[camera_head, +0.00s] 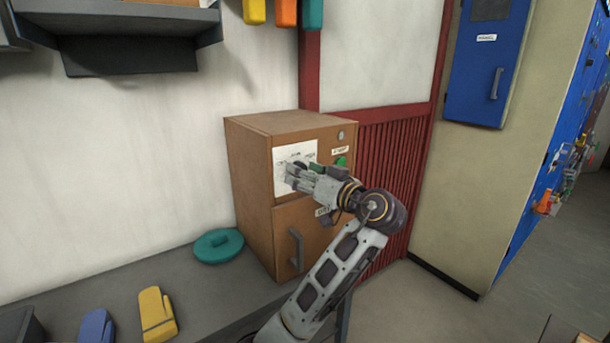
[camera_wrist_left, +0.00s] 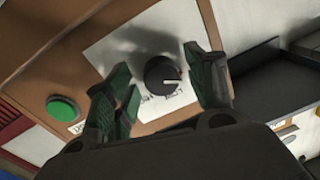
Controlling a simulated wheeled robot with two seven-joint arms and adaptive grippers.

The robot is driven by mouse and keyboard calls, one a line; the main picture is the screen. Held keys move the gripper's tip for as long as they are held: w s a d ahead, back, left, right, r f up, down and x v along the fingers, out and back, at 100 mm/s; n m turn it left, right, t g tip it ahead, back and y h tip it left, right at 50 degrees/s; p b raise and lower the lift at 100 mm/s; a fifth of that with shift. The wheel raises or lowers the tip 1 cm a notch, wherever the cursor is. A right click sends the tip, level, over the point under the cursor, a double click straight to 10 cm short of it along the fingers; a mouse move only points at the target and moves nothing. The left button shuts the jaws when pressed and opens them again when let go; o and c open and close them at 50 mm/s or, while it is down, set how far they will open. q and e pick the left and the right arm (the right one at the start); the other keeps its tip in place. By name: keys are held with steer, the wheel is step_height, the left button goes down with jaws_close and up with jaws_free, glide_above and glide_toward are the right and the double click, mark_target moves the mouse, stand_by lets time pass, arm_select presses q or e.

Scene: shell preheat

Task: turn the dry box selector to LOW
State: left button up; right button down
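The dry box (camera_head: 252,190) is a brown cabinet standing on the grey bench. Its front has a white selector panel (camera_head: 284,158), partly hidden by my left gripper (camera_head: 297,174). In the left wrist view the selector knob (camera_wrist_left: 160,73) is round and black, with a pale pointer mark towards the lower right. Small labels sit below it, too blurred to read surely. My left gripper (camera_wrist_left: 157,62) is open, its green-padded fingers apart on either side of the knob in the picture. I cannot tell whether they touch it. My right gripper is not in view.
A green button (camera_wrist_left: 62,108) is beside the panel. The dry box door has a grey handle (camera_head: 297,249). On the bench are a teal lid (camera_head: 217,246), a yellow mitt (camera_head: 157,314) and a blue mitt (camera_head: 96,326). A shelf (camera_head: 130,55) hangs above.

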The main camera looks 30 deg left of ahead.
arm_select(q)
steer(key=c, duration=0.9)
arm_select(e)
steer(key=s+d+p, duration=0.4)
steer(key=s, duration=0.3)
arm_select(q)
steer(key=shift+o, duration=0.2)
steer(key=shift+s+r+m+t+p, duration=0.15)
steer(key=shift+m+p, duration=1.15)
steer(key=shift+m, duration=1.8)
steer(key=shift+f+m+t+p, duration=0.1)
steer(key=shift+m+t+p, duration=0.15)
steer(key=shift+m+p, duration=1.95)
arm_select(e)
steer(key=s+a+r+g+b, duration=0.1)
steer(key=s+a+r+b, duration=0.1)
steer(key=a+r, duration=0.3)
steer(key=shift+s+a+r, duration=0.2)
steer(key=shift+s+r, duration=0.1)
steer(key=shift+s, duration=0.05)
arm_select(q)
steer(key=shift+m, duration=0.9)
steer(key=o, duration=1)
steer(key=shift+o, duration=0.2)
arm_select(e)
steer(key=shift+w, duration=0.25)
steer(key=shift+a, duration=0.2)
